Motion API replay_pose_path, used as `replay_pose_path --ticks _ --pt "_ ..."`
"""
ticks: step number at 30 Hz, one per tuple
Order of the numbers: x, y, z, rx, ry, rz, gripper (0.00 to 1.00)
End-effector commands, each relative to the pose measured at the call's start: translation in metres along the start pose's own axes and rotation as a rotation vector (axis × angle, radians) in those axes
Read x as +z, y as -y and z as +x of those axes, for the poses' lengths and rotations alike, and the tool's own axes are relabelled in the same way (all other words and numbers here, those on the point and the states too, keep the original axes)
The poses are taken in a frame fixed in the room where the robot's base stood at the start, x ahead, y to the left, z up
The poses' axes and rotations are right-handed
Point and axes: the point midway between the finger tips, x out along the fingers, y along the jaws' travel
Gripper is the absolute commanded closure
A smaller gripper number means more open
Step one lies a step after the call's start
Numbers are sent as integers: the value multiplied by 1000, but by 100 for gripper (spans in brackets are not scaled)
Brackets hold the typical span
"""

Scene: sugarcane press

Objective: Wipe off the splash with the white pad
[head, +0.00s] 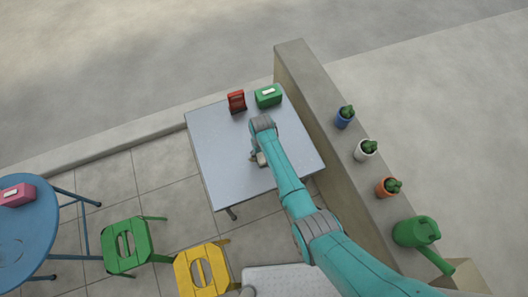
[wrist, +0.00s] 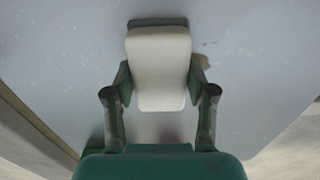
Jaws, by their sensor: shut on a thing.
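My gripper (wrist: 160,82) is shut on the white pad (wrist: 160,60), with one finger on each side of it. In the head view the pad (head: 262,159) shows as a small pale block low over the grey table (head: 222,160), beside my gripper (head: 257,156). I cannot tell whether the pad touches the tabletop. A brownish patch that looks like the splash (wrist: 204,61) shows at the pad's right edge in the wrist view. The pad and gripper may hide more of it. In the head view my arm covers part of the table and the splash is not clear.
A red holder (head: 236,101) and a green box (head: 268,95) stand at the table's far edge. A low wall (head: 320,110) with potted plants (head: 365,150) and a green watering can (head: 416,231) runs along the right. Green (head: 127,246) and yellow (head: 203,270) stools stand in front.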

Motion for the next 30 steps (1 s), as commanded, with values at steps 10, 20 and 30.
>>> replay_pose_path --ticks 10,20,30 --pt "1 24 3 0 1 -2 72" --pt "2 40 3 -1 4 -3 72" --pt "2 60 2 -1 4 -2 72"
